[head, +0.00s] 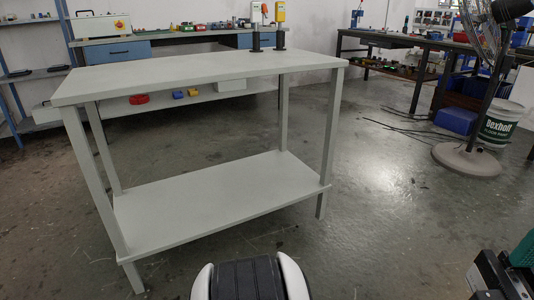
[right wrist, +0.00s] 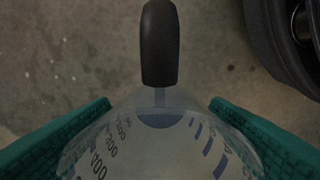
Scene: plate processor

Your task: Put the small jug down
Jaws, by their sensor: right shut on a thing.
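The small jug (right wrist: 150,145) is a clear vessel with dark graduation marks and numbers, seen close up at the bottom of the right wrist view. A dark rounded piece (right wrist: 160,45), seemingly its handle, sticks up from it. My right gripper (right wrist: 160,125) is shut on the jug, with a teal finger on each side. In the head view only a bit of my right gripper (head: 524,252) shows at the lower right edge, and the jug is out of view there. My left gripper is in neither view.
A pale table (head: 170,75) with a lower shelf (head: 215,200) stands ahead, its top mostly bare. A fan base (head: 467,160) and white bucket (head: 500,122) stand right. The floor between is open.

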